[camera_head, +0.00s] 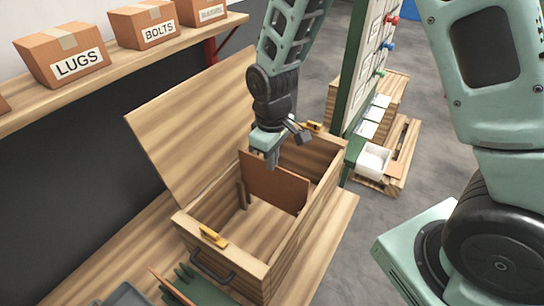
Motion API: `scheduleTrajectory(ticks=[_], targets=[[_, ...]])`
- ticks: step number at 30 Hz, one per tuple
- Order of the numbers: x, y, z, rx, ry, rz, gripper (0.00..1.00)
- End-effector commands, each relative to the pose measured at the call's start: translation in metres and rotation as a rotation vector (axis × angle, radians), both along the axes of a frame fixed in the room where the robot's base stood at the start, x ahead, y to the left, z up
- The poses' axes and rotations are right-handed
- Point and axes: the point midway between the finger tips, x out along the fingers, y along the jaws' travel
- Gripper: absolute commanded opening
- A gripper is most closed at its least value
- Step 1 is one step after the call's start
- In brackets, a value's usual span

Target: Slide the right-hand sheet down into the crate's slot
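A flat brown sheet (276,186) stands upright inside the open wooden crate (316,212). My gripper (270,159) points down at the sheet's upper edge, left of its middle, and appears shut on it. One finger shows in front of the sheet; the other is hidden. A slim wooden upright (242,195), seemingly part of the slot, stands at the sheet's left edge. I cannot tell whether the sheet's lower edge touches the crate floor. The slot's right side is hidden. Another brown sheet's edge (168,285) shows at the green rack (200,290) at the bottom.
The crate's lid (185,125) stands open on the left. Yellow latches (213,237) sit on the rim, with a dark handle on the near wall. A shelf with labelled boxes (78,58) runs behind.

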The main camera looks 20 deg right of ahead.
Motion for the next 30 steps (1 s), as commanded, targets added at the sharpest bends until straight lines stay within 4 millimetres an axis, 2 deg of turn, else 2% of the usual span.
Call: scheduleTrajectory(ticks=[9,10,12,23,26,30], targets=[[0.0,0.0,-0.001,0.0,0.0,0.0,0.0],[0.0,0.0,-0.001,0.0,0.0,0.0,0.13],[0.0,0.0,-0.001,0.0,0.0,0.0,0.3],[0.0,0.0,0.002,0.001,-0.001,0.0,0.3],[0.001,0.0,0.012,0.001,-0.004,0.0,0.3],[0.002,0.001,0.038,0.004,-0.007,0.0,0.3]])
